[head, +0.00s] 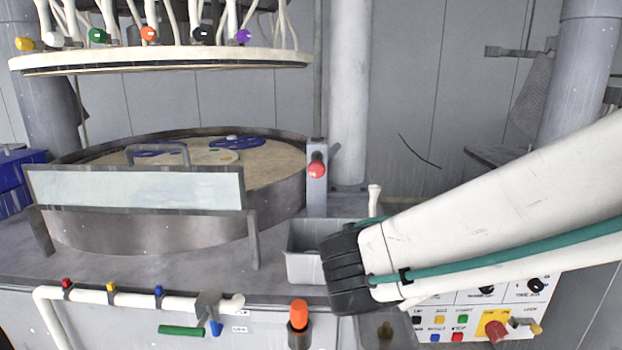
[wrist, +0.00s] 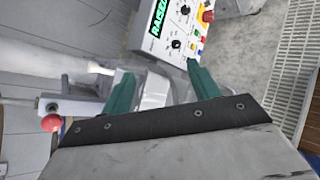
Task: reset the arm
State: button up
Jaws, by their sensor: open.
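My arm (head: 490,220), white with a teal hose along it, reaches in from the right edge in the head view. It ends in a dark ribbed joint beside the grey bin (head: 303,262). My gripper's fingers are hidden in the head view. In the wrist view my gripper (wrist: 158,72) shows two teal fingers spread apart. Nothing is held between them. A pale grey box-like shape shows behind the gap, but I cannot tell how far away it is.
The round polishing platen (head: 110,225) stands at left below a raised upper plate (head: 160,60). A red knob (head: 317,168) sits on a post near the bin. An orange-topped post (head: 298,315) stands in front. The control panel (head: 470,313) is below my arm; its green display (wrist: 160,20) reads RAISED.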

jog(key=s+d+m+g+y, duration=0.4)
jog(key=s+d+m, duration=0.1)
jog(key=s+m, duration=0.4)
jog(key=s+d+m+g+y, duration=0.4)
jog(key=s+m, duration=0.5)
jog(key=m, duration=0.2)
jog(key=shift+d+f, duration=0.25)
jog(key=shift+d, duration=0.1)
